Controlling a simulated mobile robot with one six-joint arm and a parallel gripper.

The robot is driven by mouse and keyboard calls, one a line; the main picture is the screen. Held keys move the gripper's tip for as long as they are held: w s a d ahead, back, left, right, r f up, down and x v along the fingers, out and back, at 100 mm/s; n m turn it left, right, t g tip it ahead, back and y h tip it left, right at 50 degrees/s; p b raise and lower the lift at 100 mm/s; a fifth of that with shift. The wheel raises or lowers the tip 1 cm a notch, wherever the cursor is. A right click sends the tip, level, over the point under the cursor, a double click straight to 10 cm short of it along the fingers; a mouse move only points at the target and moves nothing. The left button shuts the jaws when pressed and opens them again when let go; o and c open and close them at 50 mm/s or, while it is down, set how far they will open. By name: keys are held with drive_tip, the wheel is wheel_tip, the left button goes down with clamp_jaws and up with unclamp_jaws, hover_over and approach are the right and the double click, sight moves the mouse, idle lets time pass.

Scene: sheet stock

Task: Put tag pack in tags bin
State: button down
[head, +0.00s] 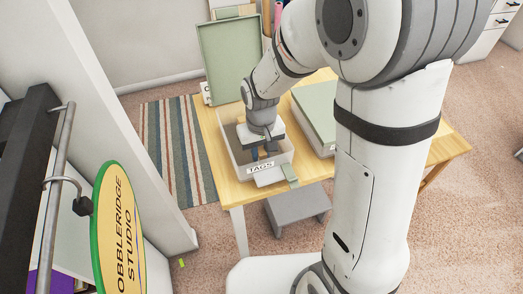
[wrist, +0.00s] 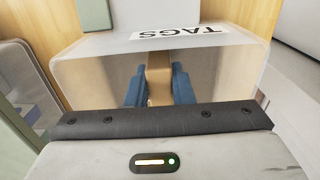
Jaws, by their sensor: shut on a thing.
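The tags bin (head: 233,160) is a clear box with a white "TAGS" label on its front, standing on the wooden table. It also shows in the wrist view (wrist: 85,75), with the label at the top. My gripper (head: 264,152) is down inside the bin. In the wrist view its blue fingers (wrist: 158,92) are closed on a tan piece, which I take as the tag pack (wrist: 158,72). The fingers hide much of the pack. I cannot tell whether it touches the bin floor.
A box with a pale green top (head: 316,110) stands right of the bin. A green panel (head: 229,62) stands behind it. A grey stool (head: 299,207) is below the wooden table (head: 440,147).

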sight(261, 150)
drive_tip(key=shift+f, duration=0.25)
drive_tip(key=c, duration=1.3)
unclamp_jaws()
drive_tip(key=shift+r, duration=0.1)
drive_tip(key=shift+o, duration=0.2)
wheel_tip(261, 150, up, 12)
drive_tip(key=s+d+r+m+t, duration=0.2)
drive_tip(key=s+d+r+m, duration=0.1)
drive_tip(key=s+d, duration=0.9)
drive_tip(key=shift+d+t, duration=0.3)
drive_tip(key=shift+t, duration=0.1)
